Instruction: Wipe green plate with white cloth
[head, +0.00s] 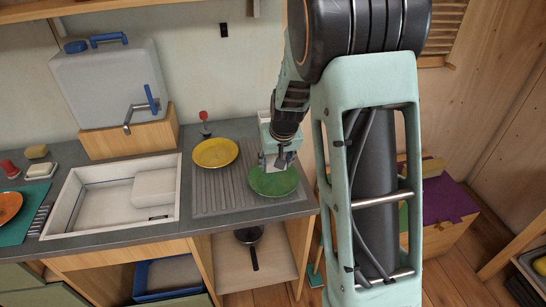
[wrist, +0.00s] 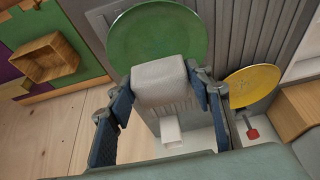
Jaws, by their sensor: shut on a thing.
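The green plate (head: 273,184) lies on the ribbed grey drainboard at the counter's front right. It also shows at the top of the wrist view (wrist: 157,38). My gripper (head: 278,160) is over the plate's back part, pointing down. In the wrist view my gripper (wrist: 161,88) is shut on the white cloth (wrist: 160,80), a pale folded block between the two fingers. The cloth overlaps the plate's near edge in that view. I cannot tell whether it touches the plate. In the head view the cloth is mostly hidden by the gripper.
A yellow plate (head: 215,152) lies left of the green plate on the drainboard (head: 215,190). The white sink (head: 105,205) is further left. A water container (head: 110,82) with a blue-handled tap stands behind on a wooden block (head: 130,137). A dark pan (head: 248,236) is on the shelf below.

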